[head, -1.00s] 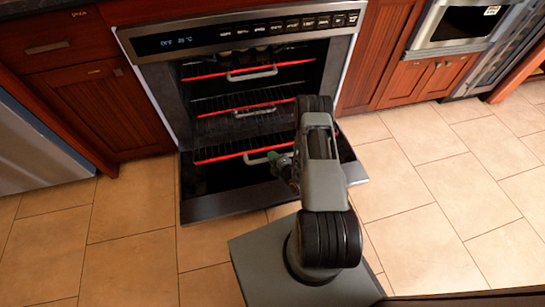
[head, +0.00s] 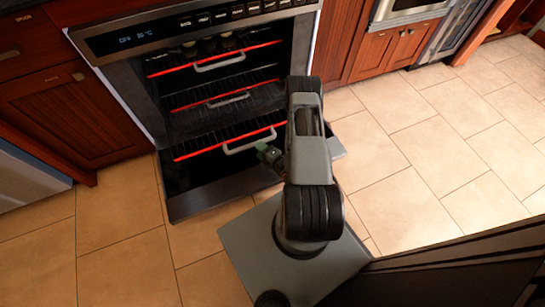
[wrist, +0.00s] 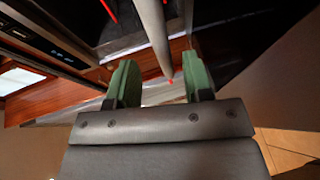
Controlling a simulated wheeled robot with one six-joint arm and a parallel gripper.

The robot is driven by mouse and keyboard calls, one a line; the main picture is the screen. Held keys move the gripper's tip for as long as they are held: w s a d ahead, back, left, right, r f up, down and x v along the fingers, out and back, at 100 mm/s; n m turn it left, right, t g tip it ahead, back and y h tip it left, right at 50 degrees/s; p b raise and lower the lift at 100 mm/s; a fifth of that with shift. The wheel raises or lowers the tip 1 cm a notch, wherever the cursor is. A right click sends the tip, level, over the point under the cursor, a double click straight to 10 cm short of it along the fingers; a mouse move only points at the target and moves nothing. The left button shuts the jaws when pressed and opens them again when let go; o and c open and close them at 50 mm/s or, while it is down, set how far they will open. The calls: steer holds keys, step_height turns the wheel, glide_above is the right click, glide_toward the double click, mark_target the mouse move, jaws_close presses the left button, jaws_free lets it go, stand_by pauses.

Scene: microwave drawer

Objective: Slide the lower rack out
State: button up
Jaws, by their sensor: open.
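The lower rack (head: 215,146) is the lowest of the three oven racks in the head view, with a red front edge and a grey loop handle (head: 240,148). My gripper (head: 268,155) is at the right end of this handle, partly hidden by my arm. In the wrist view my gripper (wrist: 161,82) is open, with two green fingers apart. A grey bar (wrist: 154,35), apparently the handle, runs down toward the gap between the fingers. I cannot tell whether it lies between them or just beyond. No grip on it shows.
The oven door (head: 222,190) is folded down below the racks. The middle rack (head: 215,100) and upper rack (head: 215,62) have similar handles above. Red wooden cabinets (head: 75,120) flank the oven. Tiled floor (head: 420,150) is clear at the right.

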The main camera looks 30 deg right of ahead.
steer(key=p+v, duration=0.1)
steer(key=v, duration=0.7)
steer(key=shift+w, duration=0.1)
stand_by(0.4)
